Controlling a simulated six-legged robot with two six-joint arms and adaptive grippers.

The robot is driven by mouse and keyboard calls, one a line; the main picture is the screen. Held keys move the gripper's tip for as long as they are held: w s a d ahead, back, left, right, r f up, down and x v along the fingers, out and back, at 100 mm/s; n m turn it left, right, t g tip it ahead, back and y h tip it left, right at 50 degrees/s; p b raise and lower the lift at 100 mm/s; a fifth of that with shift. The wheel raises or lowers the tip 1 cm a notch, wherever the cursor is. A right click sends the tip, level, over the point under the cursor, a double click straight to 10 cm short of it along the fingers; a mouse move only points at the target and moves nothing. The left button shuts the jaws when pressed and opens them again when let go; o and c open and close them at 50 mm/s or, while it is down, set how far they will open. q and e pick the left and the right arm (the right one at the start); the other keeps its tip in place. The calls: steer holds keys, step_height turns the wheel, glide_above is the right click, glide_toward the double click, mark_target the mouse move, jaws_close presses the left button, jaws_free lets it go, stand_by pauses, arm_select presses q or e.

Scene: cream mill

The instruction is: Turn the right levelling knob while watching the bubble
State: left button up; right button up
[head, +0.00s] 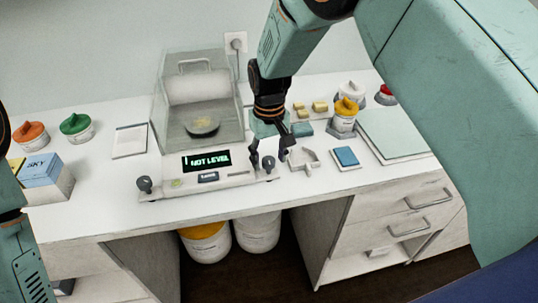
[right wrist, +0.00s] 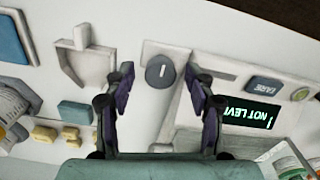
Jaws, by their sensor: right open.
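The balance (head: 235,183) stands on the white bench, with a clear draft shield and a display (head: 207,160) reading "NOT LEVEL". The right levelling knob (head: 268,163), dark grey, sits at its front right corner; it also shows in the right wrist view (right wrist: 160,72) with a pale line on top. My right gripper (head: 269,158) is open, its fingers either side of that knob with gaps visible in the right wrist view (right wrist: 161,79). The left levelling knob (head: 144,184) is at the front left corner. A small yellow-green disc (head: 176,183), likely the bubble level, is too small to read. My left gripper is out of view.
Orange-lidded (head: 31,134) and green-lidded (head: 76,127) jars stand at left. The bench's front strip is clear.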

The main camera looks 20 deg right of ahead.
steer(key=shift+s+a+r, duration=0.1)
steer(key=shift+s+r, duration=0.05)
steer(key=shift+c, duration=0.4)
steer(key=shift+w+f, duration=0.2)
steer(key=shift+w, duration=0.05)
steer(key=c, duration=0.4)
steer(key=shift+r, duration=0.1)
steer(key=c, duration=0.5)
steer(key=shift+c, duration=0.8)
